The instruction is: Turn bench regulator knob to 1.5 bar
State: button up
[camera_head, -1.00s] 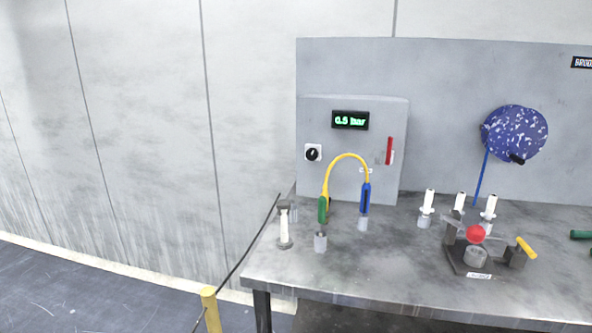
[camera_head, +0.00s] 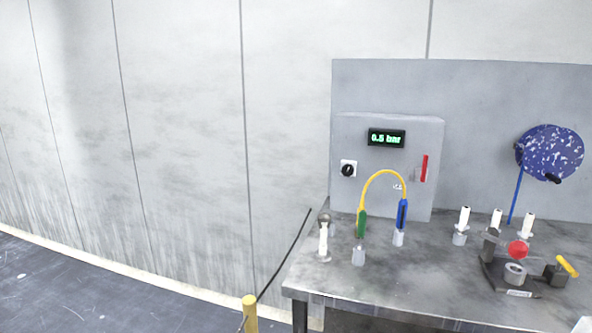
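The bench regulator is a grey panel box (camera_head: 392,199) on the back of the bench. Its black round knob (camera_head: 348,170) sits on a white square plate at the box's left side. The display (camera_head: 387,138) above and right of the knob reads 0.5 bar in green. A red lever (camera_head: 424,167) is on the box's right side. My gripper is not in view.
On the grey bench (camera_head: 400,285) stand a yellow hose (camera_head: 383,173) with green and blue ends, a white-and-grey fitting (camera_head: 324,240), several white-topped fittings and a clamp fixture with a red ball (camera_head: 517,249). A yellow post (camera_head: 250,312) stands left of the bench. A blue speckled disc (camera_head: 553,152) hangs on the back panel.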

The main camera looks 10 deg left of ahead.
aim_at(347, 170)
jog(key=u, duration=0.35)
jog(key=i, duration=1.1)
